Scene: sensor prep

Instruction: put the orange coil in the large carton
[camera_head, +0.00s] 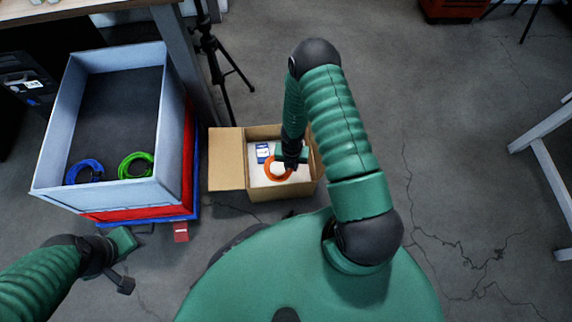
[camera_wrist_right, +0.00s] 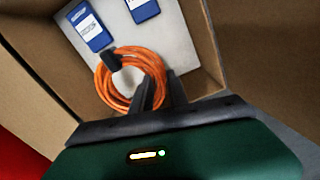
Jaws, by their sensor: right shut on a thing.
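The orange coil (camera_head: 278,172) is inside the large carton (camera_head: 271,190), low over its pale bottom; I cannot tell whether it touches the bottom. The coil also shows in the right wrist view (camera_wrist_right: 131,78), with a dark tie on its upper left. My right gripper (camera_wrist_right: 160,92) reaches down into the carton and is shut on the near right part of the coil; in the head view it (camera_head: 290,164) partly hides the coil. My left gripper (camera_head: 131,262) is at the lower left, away from the carton, empty, with its fingers apart.
Blue and white boxes (camera_head: 263,152) lie in the carton beside the coil. A grey bin (camera_head: 110,190) at left holds a blue coil (camera_head: 84,171) and a green coil (camera_head: 135,165). A tripod (camera_head: 212,45) stands behind. The floor at right is mostly clear.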

